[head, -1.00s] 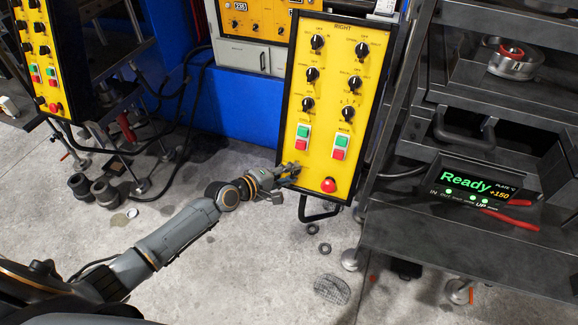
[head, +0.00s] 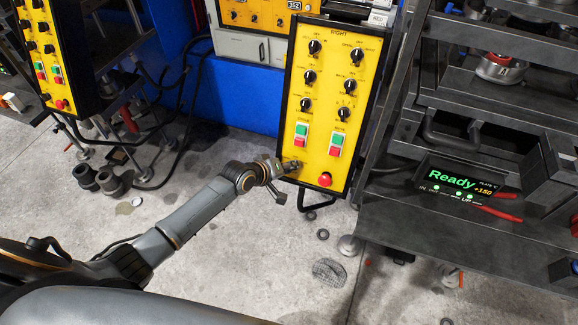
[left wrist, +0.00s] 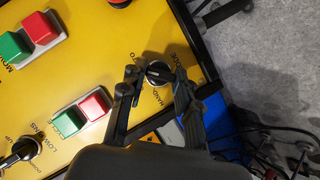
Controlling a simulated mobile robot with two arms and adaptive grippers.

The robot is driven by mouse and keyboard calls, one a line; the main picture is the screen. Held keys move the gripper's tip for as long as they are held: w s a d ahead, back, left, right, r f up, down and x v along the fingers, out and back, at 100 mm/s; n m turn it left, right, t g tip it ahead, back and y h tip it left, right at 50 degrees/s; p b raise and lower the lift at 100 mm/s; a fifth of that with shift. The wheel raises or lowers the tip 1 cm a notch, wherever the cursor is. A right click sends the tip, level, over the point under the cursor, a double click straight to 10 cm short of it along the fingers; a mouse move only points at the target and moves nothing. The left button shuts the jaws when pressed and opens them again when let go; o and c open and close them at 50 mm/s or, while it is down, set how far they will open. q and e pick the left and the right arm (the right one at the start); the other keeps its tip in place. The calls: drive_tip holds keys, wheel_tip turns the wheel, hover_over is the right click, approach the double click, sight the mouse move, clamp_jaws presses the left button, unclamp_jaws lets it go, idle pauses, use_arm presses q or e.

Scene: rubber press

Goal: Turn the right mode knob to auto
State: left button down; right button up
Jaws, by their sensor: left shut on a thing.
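The yellow right control panel (head: 322,110) stands upright in the middle of the head view. My left gripper (head: 293,165) is at its lower left corner. I cannot tell for certain which word the knob points to. In the head view, the gripper mostly hides the knob. My right gripper is not in view.
Green and red push buttons (head: 300,136) sit above the gripper. A red stop button (head: 325,180) is to its right. A dark rack with a Ready display (head: 463,187) stands right of the panel. Another yellow panel (head: 46,55) is at the far left.

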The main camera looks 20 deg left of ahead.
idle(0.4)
use_arm(q)
drive_tip(key=c, duration=1)
unclamp_jaws()
drive_tip(key=shift+o, duration=0.2)
drive_tip(key=v, duration=1.2)
